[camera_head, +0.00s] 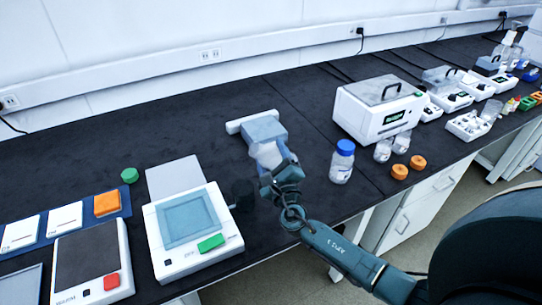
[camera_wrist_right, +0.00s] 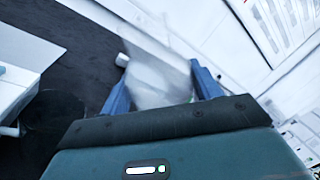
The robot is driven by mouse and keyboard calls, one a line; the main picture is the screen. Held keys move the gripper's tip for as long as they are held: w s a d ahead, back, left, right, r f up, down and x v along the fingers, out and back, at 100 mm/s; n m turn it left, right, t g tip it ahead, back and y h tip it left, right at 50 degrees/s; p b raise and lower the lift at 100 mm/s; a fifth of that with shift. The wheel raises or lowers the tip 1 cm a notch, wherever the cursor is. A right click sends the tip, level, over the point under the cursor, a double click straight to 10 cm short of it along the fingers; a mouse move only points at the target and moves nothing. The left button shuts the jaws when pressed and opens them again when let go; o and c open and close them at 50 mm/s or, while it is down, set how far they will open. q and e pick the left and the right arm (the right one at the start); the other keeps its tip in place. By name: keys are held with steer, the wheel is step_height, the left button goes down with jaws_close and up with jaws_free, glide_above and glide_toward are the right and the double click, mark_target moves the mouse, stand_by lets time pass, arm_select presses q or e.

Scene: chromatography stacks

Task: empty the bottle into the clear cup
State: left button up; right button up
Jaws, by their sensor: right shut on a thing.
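My right gripper (camera_head: 268,150) is raised above the middle of the black bench and shut on a pale, see-through bottle (camera_head: 266,130). The bottle also shows as a blurred whitish shape (camera_wrist_right: 160,78) between the blue fingers in the wrist view. Its contents and the direction of its mouth cannot be made out. A dark, see-through cylinder (camera_head: 243,194), perhaps the clear cup, stands left of and below the gripper in the head view, close to the balance. The gripper and bottle are apart from it. My left gripper is not in view.
A white balance (camera_head: 225,245) with a blue pan stands at left. A blue-capped bottle (camera_head: 342,164), clear vessels (camera_head: 383,150) and orange caps (camera_head: 399,172) stand to the right, before a white instrument (camera_head: 362,120). A green cap (camera_head: 129,174) lies at left.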

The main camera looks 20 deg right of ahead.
steer(key=shift+d+n, duration=0.1)
steer(key=shift+n, duration=0.3)
steer(key=shift+f+n, duration=0.2)
steer(key=shift+n, duration=0.3)
steer(key=shift+f, duration=0.1)
steer(key=shift+f+n, duration=0.15)
steer(key=shift+n, duration=0.55)
steer(key=shift+y, duration=0.3)
steer(key=shift+f+n, duration=0.15)
steer(key=shift+n, duration=0.45)
